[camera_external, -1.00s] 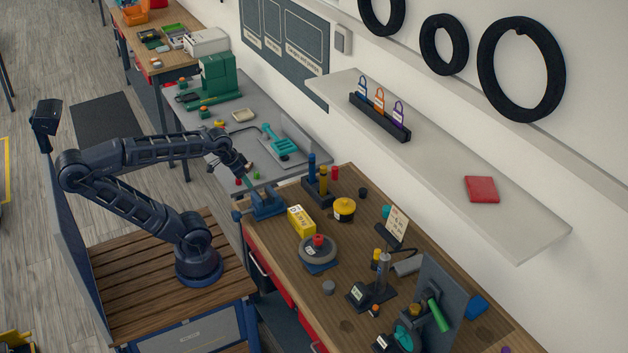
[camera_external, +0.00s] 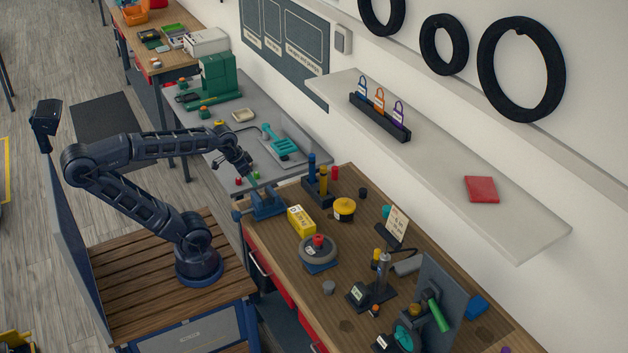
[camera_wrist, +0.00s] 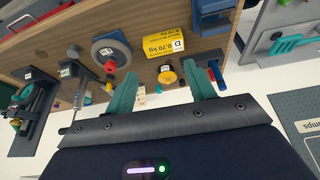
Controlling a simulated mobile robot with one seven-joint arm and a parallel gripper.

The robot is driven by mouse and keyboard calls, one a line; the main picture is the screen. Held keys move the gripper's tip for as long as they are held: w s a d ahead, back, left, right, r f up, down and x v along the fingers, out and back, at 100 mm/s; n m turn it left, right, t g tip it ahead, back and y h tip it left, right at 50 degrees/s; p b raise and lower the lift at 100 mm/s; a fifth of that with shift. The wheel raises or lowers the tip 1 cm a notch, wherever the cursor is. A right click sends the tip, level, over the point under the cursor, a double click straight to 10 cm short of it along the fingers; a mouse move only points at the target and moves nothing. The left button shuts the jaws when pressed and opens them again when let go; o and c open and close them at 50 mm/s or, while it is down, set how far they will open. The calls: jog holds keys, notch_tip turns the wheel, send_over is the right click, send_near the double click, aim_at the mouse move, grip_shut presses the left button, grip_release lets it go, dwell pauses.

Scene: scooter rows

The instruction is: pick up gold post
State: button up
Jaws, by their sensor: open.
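The gold post (camera_external: 323,181) stands upright in a dark rack (camera_external: 316,196) on the wooden workbench, between blue posts and a red post (camera_external: 334,173). My gripper (camera_external: 254,180) is open and empty, to the left of the rack and above the blue vise at the bench's corner. In the wrist view my gripper's two teal fingers (camera_wrist: 160,70) are spread apart. The rack's red and blue parts show beside the right finger there, and I cannot make out the gold post.
A blue vise (camera_external: 267,204) sits at the bench corner. A yellow box (camera_external: 301,221), a yellow-topped round pot (camera_external: 344,208) and a grey disc with a red knob (camera_external: 318,250) stand near the rack. A wall shelf (camera_external: 440,160) overhangs the bench's back.

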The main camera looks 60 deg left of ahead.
jog(key=w+m+h, duration=0.1)
jog(key=w+m, duration=0.1)
jog(key=w, duration=0.7)
jog(key=m+h, duration=0.2)
jog(key=m, duration=0.2)
send_near(326, 174)
jog(key=shift+t, duration=0.4)
jog(key=shift+a+f+x, duration=0.1)
jog(key=shift+a+x, duration=0.1)
jog(key=shift+x, duration=1.6)
jog(key=shift+a+f+x, duration=0.1)
jog(key=shift+a+x, duration=0.1)
jog(key=shift+x, duration=1.6)
jog(key=shift+a+f+x, duration=0.1)
jog(key=shift+a+x, duration=0.1)
jog(key=shift+x, duration=1.55)
jog(key=shift+s, duration=0.2)
grip_shut()
